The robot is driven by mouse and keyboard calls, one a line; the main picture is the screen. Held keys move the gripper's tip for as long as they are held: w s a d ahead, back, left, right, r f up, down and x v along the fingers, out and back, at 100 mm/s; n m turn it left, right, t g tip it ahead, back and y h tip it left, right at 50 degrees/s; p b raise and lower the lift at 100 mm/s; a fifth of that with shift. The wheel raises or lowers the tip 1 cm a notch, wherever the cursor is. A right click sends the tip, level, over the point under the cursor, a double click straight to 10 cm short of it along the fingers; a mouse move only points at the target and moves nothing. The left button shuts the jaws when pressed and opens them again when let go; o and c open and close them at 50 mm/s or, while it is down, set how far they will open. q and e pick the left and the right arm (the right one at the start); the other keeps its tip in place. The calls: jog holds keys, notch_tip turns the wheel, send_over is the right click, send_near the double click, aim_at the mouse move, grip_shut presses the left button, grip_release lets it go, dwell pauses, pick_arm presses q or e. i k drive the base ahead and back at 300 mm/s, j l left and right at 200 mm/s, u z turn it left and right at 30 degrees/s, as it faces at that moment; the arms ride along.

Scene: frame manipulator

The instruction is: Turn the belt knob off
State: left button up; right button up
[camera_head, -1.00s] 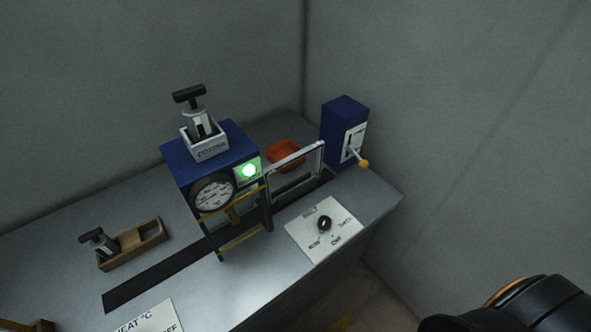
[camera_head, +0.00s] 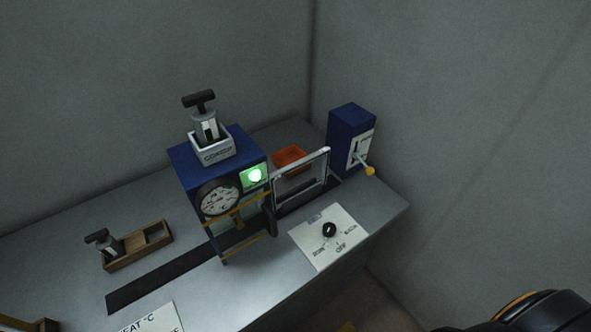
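The belt knob (camera_head: 329,230) is a small black knob on a white label plate (camera_head: 318,254) at the front right of the grey bench. The plate carries words around the knob, with OFF below it; the words left and right of OFF are too small to read surely. I cannot tell which word the knob points at. Neither gripper shows. A black and orange part of my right arm (camera_head: 535,312) is at the lower right corner, well apart from the knob.
A blue machine (camera_head: 196,166) with gauge and green light stands left of the knob over the dark belt (camera_head: 160,284). A hinged metal frame (camera_head: 300,178), an orange tray (camera_head: 291,158) and a blue lever box (camera_head: 350,140) stand behind. A wooden tray (camera_head: 137,246) lies left.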

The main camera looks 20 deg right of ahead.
aim_at(329, 228)
jog(key=z, duration=0.85)
